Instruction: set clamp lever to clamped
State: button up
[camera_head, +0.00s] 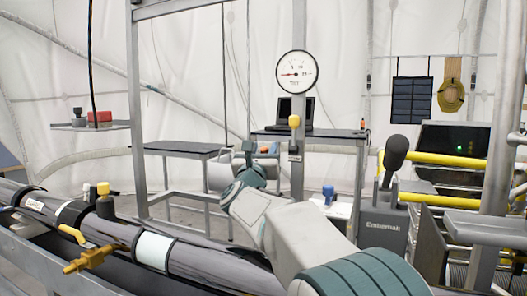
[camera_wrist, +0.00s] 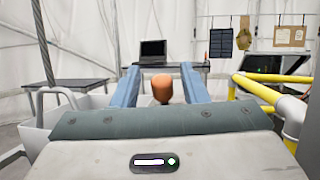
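My gripper (camera_head: 260,152) is stretched out ahead in the middle of the head view. In the wrist view its two blue fingers (camera_wrist: 160,72) stand wide apart. A rounded orange-brown knob (camera_wrist: 162,88) shows between the fingers. I cannot tell whether it touches them, and its lower part is hidden behind my gripper's body. In the head view a yellow-topped knob (camera_head: 294,121) stands by the upright post, just right of my gripper. I cannot tell whether this is the same knob, which part is the clamp lever, or its setting.
A large dark pipe (camera_head: 200,256) with a brass valve (camera_head: 88,260) runs along the lower left. A black-knobbed lever (camera_head: 396,152) rises from a grey box at right. Yellow rails (camera_head: 440,160) lie beyond it. A laptop (camera_head: 296,112) stands on the back table.

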aim_at(262, 152)
jog(key=shift+d, duration=0.1)
jog(key=b+v, duration=0.1)
jog(key=v, duration=0.4)
jog(key=shift+f, duration=0.1)
jog(key=s+a, duration=0.3)
jog(key=s, duration=0.8)
jog(key=shift+s, duration=0.3)
jog(key=shift+a, duration=0.1)
